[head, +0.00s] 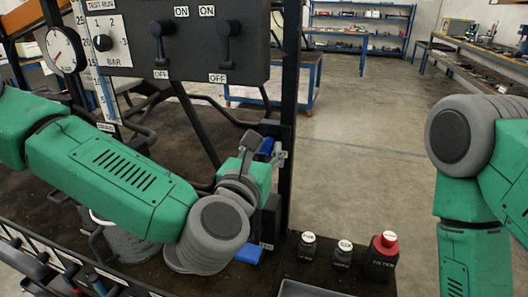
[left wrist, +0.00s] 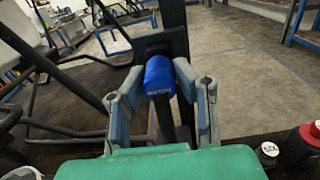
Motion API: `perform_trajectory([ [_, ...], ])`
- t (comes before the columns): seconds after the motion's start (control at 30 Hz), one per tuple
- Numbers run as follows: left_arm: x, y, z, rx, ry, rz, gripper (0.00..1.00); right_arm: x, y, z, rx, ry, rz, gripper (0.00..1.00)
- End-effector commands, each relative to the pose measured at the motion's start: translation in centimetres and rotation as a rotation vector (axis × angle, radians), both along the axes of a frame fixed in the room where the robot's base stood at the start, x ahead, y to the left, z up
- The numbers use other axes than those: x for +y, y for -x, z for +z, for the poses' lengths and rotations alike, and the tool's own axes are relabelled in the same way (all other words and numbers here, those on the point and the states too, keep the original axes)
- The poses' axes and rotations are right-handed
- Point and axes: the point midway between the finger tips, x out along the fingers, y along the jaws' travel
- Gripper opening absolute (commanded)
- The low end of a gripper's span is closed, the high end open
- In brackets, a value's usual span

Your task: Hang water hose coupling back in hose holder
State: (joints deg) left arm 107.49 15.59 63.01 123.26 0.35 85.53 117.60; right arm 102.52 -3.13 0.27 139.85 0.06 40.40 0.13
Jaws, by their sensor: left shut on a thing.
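The water hose coupling is a blue cylindrical piece (left wrist: 159,76) with small lettering, upright between the fingers of my left gripper (left wrist: 159,84) in the left wrist view. My left gripper is shut on it. In the head view a bit of the blue coupling (head: 266,146) shows behind my green wrist, and the left gripper (head: 272,153) is beside the black upright post. A dark plate (left wrist: 165,45) stands right behind the coupling; I cannot tell whether it is the hose holder or whether the coupling touches it. My right gripper is out of view; only my right arm shows.
A black control panel (head: 180,38) with two levers hangs above my left arm. Two small dark bottles (head: 306,247) and a red-capped container (head: 382,257) stand on the frame's front right. Open concrete floor (head: 365,120) lies beyond, with benches and shelves at the back.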

Motion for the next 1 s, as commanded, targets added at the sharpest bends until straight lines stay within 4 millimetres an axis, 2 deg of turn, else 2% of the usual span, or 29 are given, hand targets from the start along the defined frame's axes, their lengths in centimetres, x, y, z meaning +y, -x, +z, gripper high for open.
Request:
perform_trajectory([
  [0.73, -0.4, -1.6, 0.0, -0.001, -0.001, 0.002, 0.0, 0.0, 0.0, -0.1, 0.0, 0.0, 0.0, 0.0],
  [0.77, -0.4, -1.6, 0.0, -0.001, -0.001, 0.002, 0.34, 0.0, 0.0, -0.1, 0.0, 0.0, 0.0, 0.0],
  [0.8, -0.4, -1.6, 0.0, -0.001, -0.001, 0.002, 0.48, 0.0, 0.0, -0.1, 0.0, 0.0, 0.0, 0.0],
  [1.0, -0.4, -1.5, 0.0, -0.001, -0.001, 0.001, 0.48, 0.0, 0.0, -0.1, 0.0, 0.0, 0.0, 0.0],
])
